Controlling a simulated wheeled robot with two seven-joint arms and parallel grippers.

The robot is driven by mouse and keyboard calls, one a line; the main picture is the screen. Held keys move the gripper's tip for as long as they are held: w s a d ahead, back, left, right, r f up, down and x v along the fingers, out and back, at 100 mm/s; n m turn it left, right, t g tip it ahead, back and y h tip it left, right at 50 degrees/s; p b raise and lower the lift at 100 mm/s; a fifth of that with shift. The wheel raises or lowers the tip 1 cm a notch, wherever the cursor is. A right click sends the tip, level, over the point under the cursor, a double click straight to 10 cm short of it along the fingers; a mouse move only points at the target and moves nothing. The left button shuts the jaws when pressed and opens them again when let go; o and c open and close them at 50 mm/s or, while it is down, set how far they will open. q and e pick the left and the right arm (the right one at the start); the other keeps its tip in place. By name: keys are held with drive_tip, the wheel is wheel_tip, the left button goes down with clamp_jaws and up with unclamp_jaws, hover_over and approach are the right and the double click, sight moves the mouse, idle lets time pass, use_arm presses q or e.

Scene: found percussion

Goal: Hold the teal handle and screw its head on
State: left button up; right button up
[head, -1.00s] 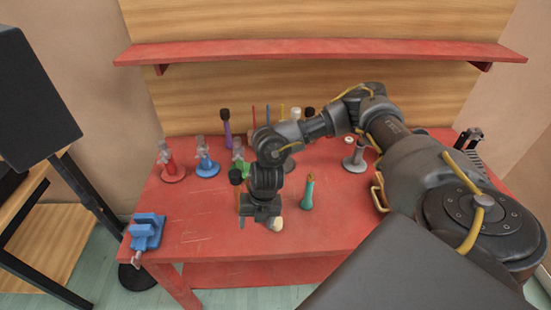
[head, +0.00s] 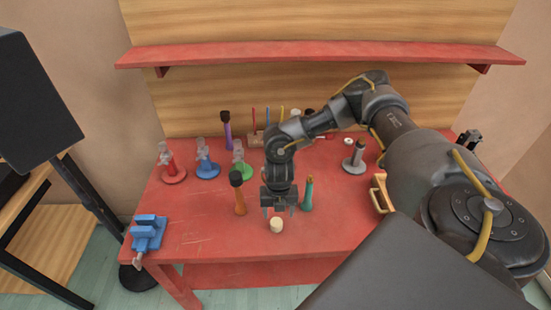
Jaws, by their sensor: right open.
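The teal handle (head: 307,194) stands on the red table, upright or nearly so, just right of my right gripper. A cream, drum-shaped piece (head: 276,225), which may be its head, rests on the table just in front of the gripper. My right gripper (head: 279,212) points down with its two fingers apart, close to both the handle and the cream piece. I see nothing between the fingers, and whether the right finger touches the handle I cannot tell. My left gripper is not in view.
An orange-brown mallet (head: 238,192) stands left of the gripper. Red (head: 170,163), blue (head: 206,160) and green (head: 241,158) stands line the back left. A blue vise (head: 147,232) sits at the left edge. A grey stand (head: 356,158) is at the back right.

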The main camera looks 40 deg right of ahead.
sight(276, 222)
drive_tip(key=shift+f, duration=0.5)
drive_tip(key=shift+f, duration=0.15)
drive_tip(key=f, duration=0.1)
drive_tip(key=f+p, duration=0.1)
drive_tip(key=f, duration=0.1)
drive_tip(key=f+p, duration=0.1)
drive_tip(key=shift+w+a+f, duration=0.15)
drive_tip(key=shift+a, duration=0.15)
drive_tip(key=shift+f, duration=0.35)
